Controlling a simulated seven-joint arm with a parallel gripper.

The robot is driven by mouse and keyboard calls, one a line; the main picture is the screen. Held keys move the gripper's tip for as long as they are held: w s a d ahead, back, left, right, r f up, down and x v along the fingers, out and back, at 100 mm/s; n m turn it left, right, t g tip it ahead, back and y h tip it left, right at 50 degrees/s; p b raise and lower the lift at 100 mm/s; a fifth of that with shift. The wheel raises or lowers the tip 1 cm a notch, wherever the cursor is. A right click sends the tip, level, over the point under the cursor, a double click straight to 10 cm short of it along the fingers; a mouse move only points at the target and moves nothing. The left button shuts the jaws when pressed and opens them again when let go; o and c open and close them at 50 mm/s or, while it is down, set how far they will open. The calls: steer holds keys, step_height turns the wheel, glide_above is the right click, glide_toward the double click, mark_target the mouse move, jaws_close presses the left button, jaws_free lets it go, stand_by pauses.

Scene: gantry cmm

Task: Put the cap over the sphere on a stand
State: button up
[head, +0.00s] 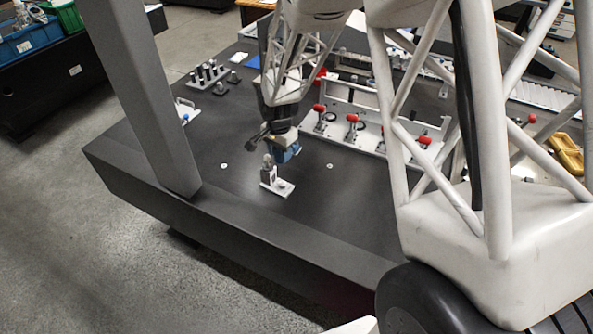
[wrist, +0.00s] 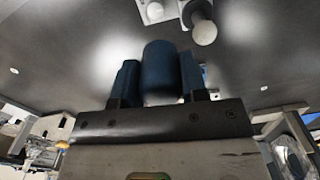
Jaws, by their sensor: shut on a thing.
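The sphere (head: 267,160) stands on a short post over a small white base plate (head: 283,189) on the dark table. In the wrist view the pale sphere (wrist: 205,32) shows at the top, right of centre, with part of its stand beside it. My gripper (head: 286,152) is above the table, just up and right of the sphere in the head view. In the wrist view its two blue fingers are shut on the cap (wrist: 160,68), a dark blue rounded cylinder. The cap is apart from the sphere. Its open end is not visible.
A fixture with several red-handled clamps (head: 351,118) stands behind my gripper. A rack of dark pins (head: 208,76) is at the back left. A thick grey column (head: 150,100) rises at the table's left edge. The table in front of the stand is clear.

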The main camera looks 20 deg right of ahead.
mark_target(267, 157)
steer(key=w+a+r, duration=0.1)
steer(key=w+a+r+n, duration=0.1)
steer(key=r, duration=0.1)
steer(key=w+a+r+n, duration=0.1)
steer(key=r, duration=0.1)
steer(key=shift+w+a, duration=0.2)
steer(key=shift+a, duration=0.15)
steer(key=shift+f, duration=0.3)
steer(key=shift+f, duration=4.35)
steer(key=shift+f, duration=0.3)
steer(key=o, duration=1)
steer(key=shift+r, duration=0.15)
